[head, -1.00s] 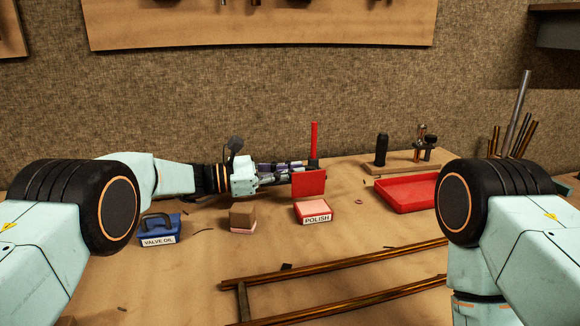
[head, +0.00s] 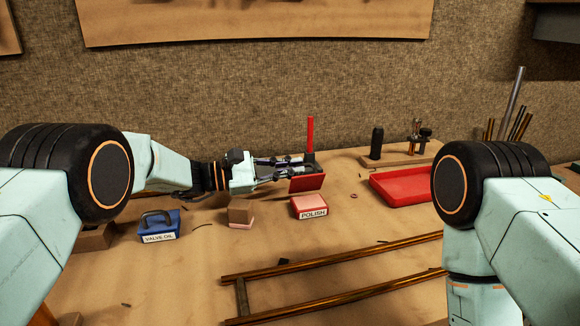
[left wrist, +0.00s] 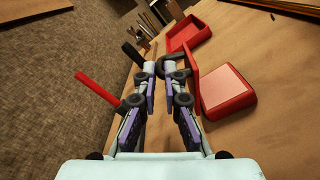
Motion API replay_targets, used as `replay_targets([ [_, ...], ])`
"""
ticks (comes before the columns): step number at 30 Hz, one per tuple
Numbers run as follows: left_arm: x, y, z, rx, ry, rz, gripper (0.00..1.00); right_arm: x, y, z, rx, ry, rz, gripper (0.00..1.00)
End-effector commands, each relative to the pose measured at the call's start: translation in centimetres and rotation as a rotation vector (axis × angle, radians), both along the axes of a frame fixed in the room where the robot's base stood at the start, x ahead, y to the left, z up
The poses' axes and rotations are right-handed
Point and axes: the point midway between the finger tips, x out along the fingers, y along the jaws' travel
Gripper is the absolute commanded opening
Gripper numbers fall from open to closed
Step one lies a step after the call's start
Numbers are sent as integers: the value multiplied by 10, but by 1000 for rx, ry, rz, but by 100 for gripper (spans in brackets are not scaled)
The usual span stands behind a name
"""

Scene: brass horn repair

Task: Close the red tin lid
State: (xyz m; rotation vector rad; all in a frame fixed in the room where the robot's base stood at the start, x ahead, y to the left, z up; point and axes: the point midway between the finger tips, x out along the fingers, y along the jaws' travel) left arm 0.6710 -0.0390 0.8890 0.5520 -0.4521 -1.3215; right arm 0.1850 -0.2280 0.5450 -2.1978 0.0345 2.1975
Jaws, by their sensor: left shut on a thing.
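The red tin labelled POLISH (head: 310,207) sits on the bench with its pale pink contents showing. Its red lid (head: 307,184) stands raised at the tin's rear edge, seemingly leaning a little over it. In the left wrist view the lid (left wrist: 191,84) is nearly edge-on beside the open tin (left wrist: 226,92). My left gripper (head: 303,165) is behind the lid. In the left wrist view its fingertips (left wrist: 163,68) are closed at a dark handle on the lid's outer side, partly hidden by the fingers. My right gripper is out of view.
A red tray (head: 402,186) lies to the right. A blue VALVE OIL tin (head: 159,226) and a brown block (head: 240,211) stand left of the red tin. A red rod (head: 310,132) stands upright close behind my gripper. Brass tubes (head: 340,261) lie in front.

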Motion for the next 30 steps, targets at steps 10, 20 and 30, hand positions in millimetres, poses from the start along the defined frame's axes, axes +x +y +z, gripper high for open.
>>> replay_targets([
  [10, 0, 1, 0, 0, 2, 1, 19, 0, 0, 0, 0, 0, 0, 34],
  [20, 0, 2, 0, 0, 2, 1, 19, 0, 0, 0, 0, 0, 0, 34],
  [30, -10, 57, 1, -2, 3, 5, 19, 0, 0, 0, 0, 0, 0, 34],
])
